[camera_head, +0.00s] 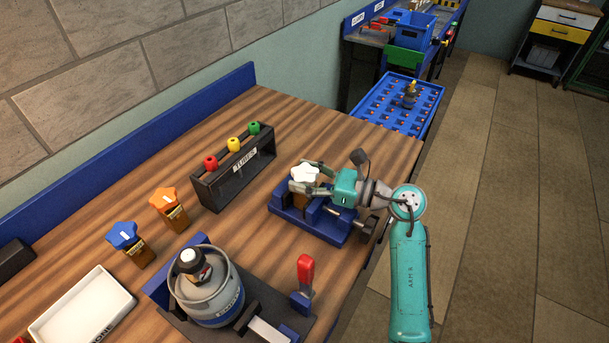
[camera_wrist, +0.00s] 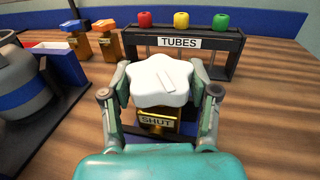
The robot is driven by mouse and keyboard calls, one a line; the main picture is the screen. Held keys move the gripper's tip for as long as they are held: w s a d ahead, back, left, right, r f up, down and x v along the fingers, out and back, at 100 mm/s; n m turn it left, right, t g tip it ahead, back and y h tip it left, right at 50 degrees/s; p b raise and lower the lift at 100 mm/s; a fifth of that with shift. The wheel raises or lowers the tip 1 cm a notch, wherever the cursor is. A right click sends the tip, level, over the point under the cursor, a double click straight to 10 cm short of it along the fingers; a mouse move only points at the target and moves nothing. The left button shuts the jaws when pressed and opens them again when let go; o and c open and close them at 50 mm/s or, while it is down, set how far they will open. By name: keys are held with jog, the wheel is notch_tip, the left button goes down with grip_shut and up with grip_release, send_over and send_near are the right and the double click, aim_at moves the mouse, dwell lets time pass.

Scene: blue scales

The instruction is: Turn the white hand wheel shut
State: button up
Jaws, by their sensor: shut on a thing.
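The white hand wheel (camera_head: 304,172) sits on a brown valve body in a blue vise (camera_head: 312,220) near the right edge of the wooden bench. In the wrist view the white hand wheel (camera_wrist: 160,82) is star-shaped with a raised bar on top. A plate marked SHUT (camera_wrist: 156,121) shows below it. My gripper (camera_head: 306,178) reaches in from the right, with its fingers on either side of the wheel. In the wrist view my gripper (camera_wrist: 164,85) is shut on the wheel, one finger at its left and one at its right. The fingertips' inner faces are partly hidden.
A black TUBES rack (camera_head: 234,170) with red, yellow and green caps stands behind the vise. An orange hand wheel (camera_head: 163,198) and a blue hand wheel (camera_head: 123,236) stand to the left. A grey gas canister (camera_head: 206,290) and a red-handled clamp (camera_head: 305,275) are in front.

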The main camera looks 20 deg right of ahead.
jog(key=m+t+h, duration=0.2)
jog(key=h, duration=0.1)
jog(key=shift+s+a+m+t, duration=0.1)
jog(key=shift+m+t, duration=0.2)
jog(key=shift+t, duration=0.1)
jog(key=shift+m+t+h, duration=1.1)
jog(key=shift+m+h, duration=0.4)
jog(key=shift+h, duration=0.6)
jog(key=shift+m+h, duration=0.3)
jog(key=shift+h, duration=0.2)
jog(key=o, duration=1.2)
jog(key=v, duration=1.2)
jog(key=shift+f, duration=0.1)
